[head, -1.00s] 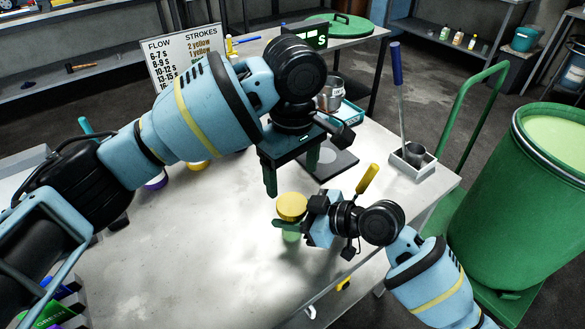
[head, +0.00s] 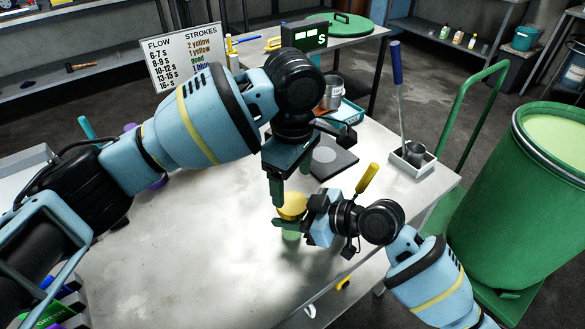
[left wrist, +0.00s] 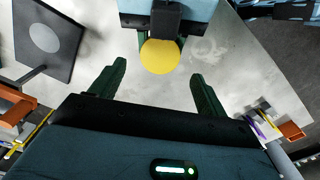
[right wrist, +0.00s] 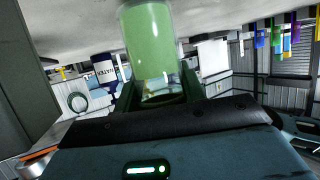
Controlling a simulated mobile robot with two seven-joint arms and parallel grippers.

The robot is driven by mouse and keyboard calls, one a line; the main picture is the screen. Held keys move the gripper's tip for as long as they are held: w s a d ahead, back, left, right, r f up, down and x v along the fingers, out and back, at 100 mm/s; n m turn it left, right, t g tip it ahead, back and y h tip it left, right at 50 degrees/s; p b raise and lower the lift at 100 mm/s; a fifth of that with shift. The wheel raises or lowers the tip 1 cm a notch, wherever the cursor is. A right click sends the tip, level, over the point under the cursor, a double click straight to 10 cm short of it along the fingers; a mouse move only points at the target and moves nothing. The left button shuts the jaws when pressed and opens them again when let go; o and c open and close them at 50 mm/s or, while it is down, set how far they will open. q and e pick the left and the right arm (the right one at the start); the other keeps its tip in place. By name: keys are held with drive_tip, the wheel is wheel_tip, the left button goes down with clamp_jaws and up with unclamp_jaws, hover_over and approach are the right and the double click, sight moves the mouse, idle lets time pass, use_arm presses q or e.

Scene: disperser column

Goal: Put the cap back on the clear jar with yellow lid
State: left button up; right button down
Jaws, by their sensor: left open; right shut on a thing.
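The clear jar (head: 291,236) holds green contents and stands upright at the table's front right part. It fills the top middle of the right wrist view (right wrist: 150,42), which is upside down. The yellow lid (head: 292,206) shows on top of it, and from above in the left wrist view (left wrist: 159,57). I cannot tell whether it is seated. My right gripper (head: 288,223) is shut on the jar just below the lid; its fingers also show in the right wrist view (right wrist: 158,82). My left gripper (left wrist: 158,74) is open, fingers pointing down, above and close to the lid, apparently not touching it.
A dark pad (head: 335,162) lies behind the jar. A white tray (head: 425,163) with a metal cup is to the right. A yellow-handled tool (head: 367,178) stands beside my right gripper. A green drum (head: 510,210) stands right.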

sight(292, 203)
use_arm(q)
drive_tip(key=shift+f, duration=3)
drive_tip(key=c, duration=0.7)
drive_tip(key=o, duration=1)
wheel_tip(292, 203, up, 12)
drive_tip(key=shift+r, duration=0.1)
